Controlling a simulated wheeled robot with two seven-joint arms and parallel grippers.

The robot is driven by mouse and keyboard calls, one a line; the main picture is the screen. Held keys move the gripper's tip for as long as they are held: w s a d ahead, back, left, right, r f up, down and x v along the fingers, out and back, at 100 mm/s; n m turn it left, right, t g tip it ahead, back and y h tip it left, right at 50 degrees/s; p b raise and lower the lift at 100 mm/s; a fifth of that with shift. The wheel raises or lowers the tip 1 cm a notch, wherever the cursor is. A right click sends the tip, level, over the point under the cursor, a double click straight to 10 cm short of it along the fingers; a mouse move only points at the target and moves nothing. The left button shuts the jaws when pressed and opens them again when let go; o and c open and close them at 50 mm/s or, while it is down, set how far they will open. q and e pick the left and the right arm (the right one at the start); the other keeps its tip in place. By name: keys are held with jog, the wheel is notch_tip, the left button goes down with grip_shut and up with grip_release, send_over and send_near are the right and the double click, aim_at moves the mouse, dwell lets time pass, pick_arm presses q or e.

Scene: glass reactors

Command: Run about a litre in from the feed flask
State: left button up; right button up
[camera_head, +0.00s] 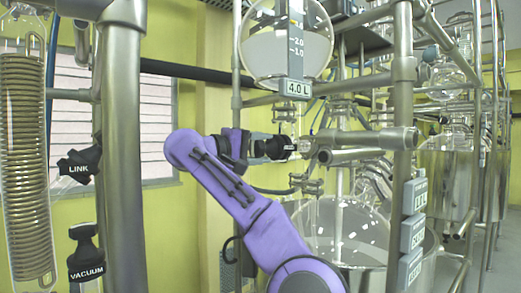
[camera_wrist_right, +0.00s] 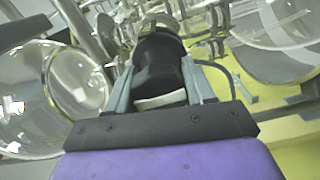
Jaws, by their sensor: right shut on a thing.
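The knob's far side is hidden. A glass reactor vessel (camera_head: 345,235) stands below. My left gripper is out of view.
Black knobs marked LINK (camera_head: 79,168) and VACUUM (camera_head: 86,263) are at left beside a coiled condenser (camera_head: 24,150). A thick steel post (camera_head: 124,150) stands left of my arm. Another post (camera_head: 402,130) carries grey label plates (camera_head: 411,232) at right. Pipes crowd the knob.

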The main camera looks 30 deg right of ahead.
jog(key=shift+m, duration=1.1)
jog(key=o, duration=1)
jog(key=shift+o, duration=0.2)
jog(key=a+p, duration=0.2)
jog(key=a, duration=0.8)
jog(key=shift+s+a, duration=0.25)
jog(key=shift+s, duration=0.1)
